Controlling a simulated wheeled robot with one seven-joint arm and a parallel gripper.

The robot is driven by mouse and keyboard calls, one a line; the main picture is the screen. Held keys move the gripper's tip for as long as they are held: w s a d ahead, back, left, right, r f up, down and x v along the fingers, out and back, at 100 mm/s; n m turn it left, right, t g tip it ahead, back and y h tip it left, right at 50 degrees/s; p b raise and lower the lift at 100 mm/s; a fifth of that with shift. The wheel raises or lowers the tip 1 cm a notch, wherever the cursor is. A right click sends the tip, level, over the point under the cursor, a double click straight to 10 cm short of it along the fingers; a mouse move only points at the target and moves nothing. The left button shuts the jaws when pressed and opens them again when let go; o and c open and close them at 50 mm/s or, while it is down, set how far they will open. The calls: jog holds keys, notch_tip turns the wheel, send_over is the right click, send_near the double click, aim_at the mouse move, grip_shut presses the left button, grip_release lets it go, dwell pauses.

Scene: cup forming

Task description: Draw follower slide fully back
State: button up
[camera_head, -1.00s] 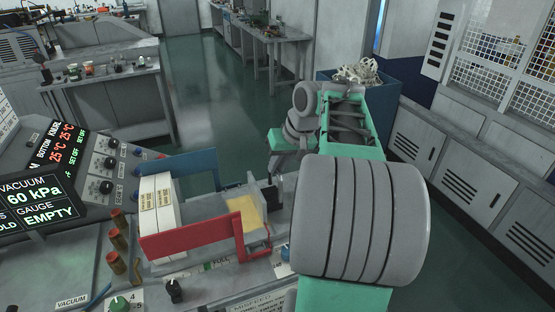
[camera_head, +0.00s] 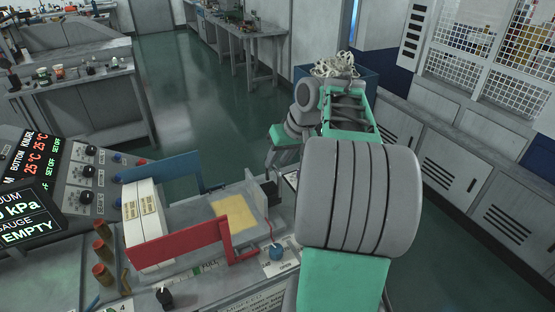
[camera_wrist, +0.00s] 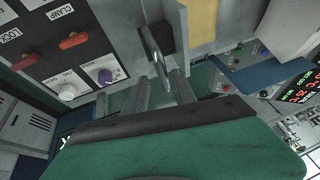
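The magazine has a red side rail (camera_head: 180,240), a blue side rail (camera_head: 165,175) and a white stack with yellow labels (camera_head: 146,222) at its left end. A dark block (camera_head: 268,190), apparently the follower slide, is at the right end of the bed. In the wrist view this dark block (camera_wrist: 154,38) carries a thin metal loop handle (camera_wrist: 157,57). My gripper (camera_wrist: 160,88) has its two fingers apart, with the lower end of the loop between their tips. A gap seems to show beside the loop. In the head view my gripper (camera_head: 278,155) is partly hidden.
A yellow patch (camera_head: 233,214) lies on the bed. A blue knob (camera_head: 276,252) and a black knob (camera_head: 164,297) are on the front panel. Red levers (camera_wrist: 73,41) and a purple knob (camera_wrist: 105,76) are beside my gripper. Display panels stand at the left.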

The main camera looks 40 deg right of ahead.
jog(key=p+v, duration=0.1)
jog(key=v, duration=0.6)
jog(key=shift+s+r, duration=0.2)
jog(key=shift+r, duration=0.15)
